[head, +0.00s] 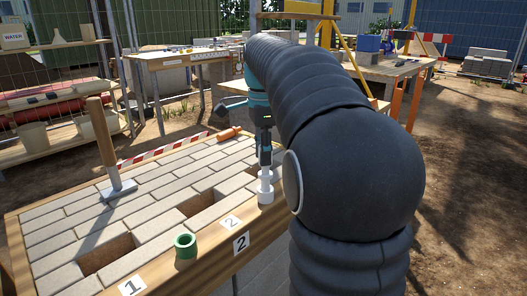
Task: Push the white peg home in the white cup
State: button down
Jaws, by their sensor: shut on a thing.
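The white cup (265,196) stands upright on the right front edge of the paved bench, beside the number 2 labels. The white peg (266,175) is upright above the cup, its lower end at or in the cup's mouth; how deep it sits I cannot tell. My gripper (265,152) points down directly over the cup and is shut on the peg's upper part. The fingertips are small and dark here, and my arm covers the area to their right.
A green cup (185,246) stands on the front wooden edge (205,256). The brick surface (150,190) has two open gaps.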

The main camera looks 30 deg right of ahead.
jog(key=shift+f+b, duration=0.35)
jog(key=shift+f, duration=0.4)
jog(key=shift+c, duration=1.2)
grip_release()
notch_tip(320, 180, up, 5)
jog(key=p, duration=0.5)
jog(key=shift+r, duration=0.1)
jog(key=shift+r+p, duration=0.55)
jog(key=shift+r, duration=0.35)
